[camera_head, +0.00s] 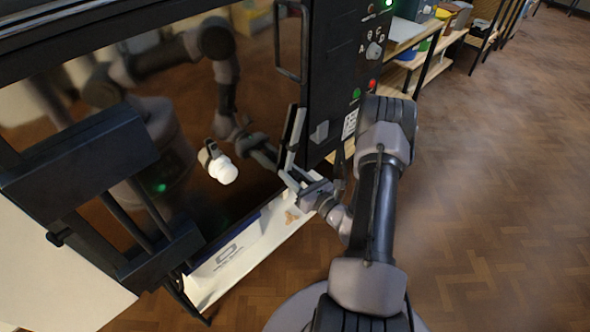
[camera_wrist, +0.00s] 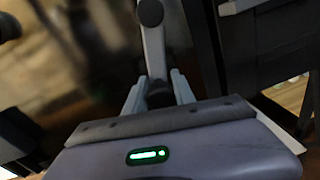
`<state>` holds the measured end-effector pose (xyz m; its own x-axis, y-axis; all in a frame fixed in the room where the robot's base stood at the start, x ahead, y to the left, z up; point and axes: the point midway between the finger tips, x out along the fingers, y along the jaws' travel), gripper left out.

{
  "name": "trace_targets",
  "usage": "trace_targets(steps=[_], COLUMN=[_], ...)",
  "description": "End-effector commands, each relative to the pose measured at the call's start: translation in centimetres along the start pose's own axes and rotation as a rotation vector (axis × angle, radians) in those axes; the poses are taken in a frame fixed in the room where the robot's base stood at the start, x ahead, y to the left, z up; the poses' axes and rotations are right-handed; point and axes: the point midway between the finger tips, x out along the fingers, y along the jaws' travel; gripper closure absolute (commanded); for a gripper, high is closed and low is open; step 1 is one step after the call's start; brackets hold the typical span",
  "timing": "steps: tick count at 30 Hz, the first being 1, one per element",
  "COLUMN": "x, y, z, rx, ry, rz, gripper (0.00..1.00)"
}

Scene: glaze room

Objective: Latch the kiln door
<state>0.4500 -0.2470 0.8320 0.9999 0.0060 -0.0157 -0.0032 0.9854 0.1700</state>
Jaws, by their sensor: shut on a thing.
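The kiln door (camera_head: 262,95) is a dark glossy panel that mirrors my arm. It appears close to the kiln's black frame, but I cannot tell whether it is fully closed. A grey latch lever (camera_head: 291,152) is at the door's right edge, below the black bar handle (camera_head: 291,75). My gripper (camera_head: 297,184) is shut on the lever's lower part. In the wrist view the lever (camera_wrist: 154,45) runs upward from between the two fingers of my gripper (camera_wrist: 160,92). Whether the latch is engaged cannot be told.
The control panel (camera_head: 345,50) to the right has a knob, a green button and a red button. A white plug (camera_head: 222,170) sticks out of the door. Wooden shelves (camera_head: 440,42) stand behind on the right. Open parquet floor (camera_head: 490,200) lies to the right.

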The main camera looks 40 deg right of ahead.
Motion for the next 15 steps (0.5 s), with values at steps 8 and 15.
trace_targets(steps=[8,15], x=[-0.2,-0.3], y=[2.4,4.2], z=[0.9,2.0], rx=[0.26,0.487], ry=[0.023,0.039], rz=[0.003,0.005], gripper=[1.0,1.0])
